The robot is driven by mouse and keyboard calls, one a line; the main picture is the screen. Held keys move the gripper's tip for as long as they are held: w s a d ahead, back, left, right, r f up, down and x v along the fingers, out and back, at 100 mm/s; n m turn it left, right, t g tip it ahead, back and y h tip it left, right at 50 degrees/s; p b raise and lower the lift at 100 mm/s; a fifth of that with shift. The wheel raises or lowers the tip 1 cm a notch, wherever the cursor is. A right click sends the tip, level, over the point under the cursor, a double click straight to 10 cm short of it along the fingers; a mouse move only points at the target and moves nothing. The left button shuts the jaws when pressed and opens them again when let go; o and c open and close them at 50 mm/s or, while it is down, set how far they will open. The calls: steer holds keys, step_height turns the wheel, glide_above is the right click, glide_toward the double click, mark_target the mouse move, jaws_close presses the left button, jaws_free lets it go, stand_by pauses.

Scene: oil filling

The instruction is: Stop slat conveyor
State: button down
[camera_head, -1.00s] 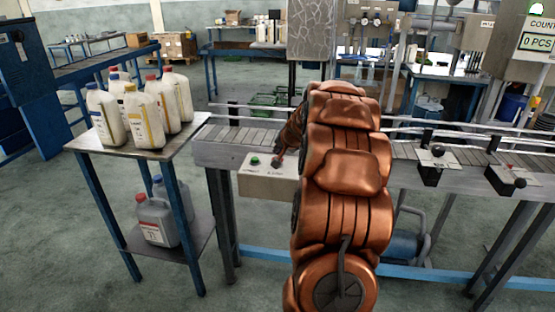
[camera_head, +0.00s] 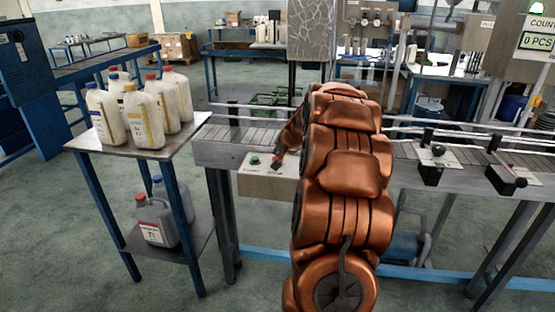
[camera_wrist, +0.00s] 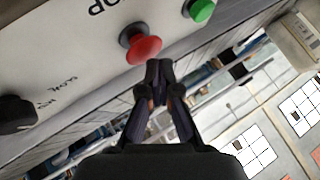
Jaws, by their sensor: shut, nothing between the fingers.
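The slat conveyor (camera_head: 245,135) runs across the middle of the head view, partly hidden by my arm. A light control box (camera_head: 262,185) is on its front side. A green button (camera_head: 255,160) sits on the box, and it also shows in the wrist view (camera_wrist: 202,10). A red mushroom button (camera_wrist: 143,50) is beside it in the wrist view, next to lettering ending in "OP". My gripper (camera_wrist: 158,68) is shut and empty. Its fingertips are at the lower edge of the red button; I cannot tell whether they touch it.
A side table (camera_head: 180,143) at the left holds several white bottles (camera_head: 145,118); grey jugs (camera_head: 155,220) stand on its lower shelf. A dark knob (camera_wrist: 15,115) is on the control box. Black clamps (camera_head: 432,162) line the conveyor's right part. The floor at the front left is clear.

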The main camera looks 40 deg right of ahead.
steer(key=shift+f+b, duration=0.4)
steer(key=shift+f, duration=0.15)
stand_by(0.7)
steer(key=shift+r, duration=0.1)
steer(key=shift+r+p, duration=0.65)
steer(key=shift+r, duration=0.25)
steer(key=shift+r+p, duration=1.65)
steer(key=shift+r, duration=0.85)
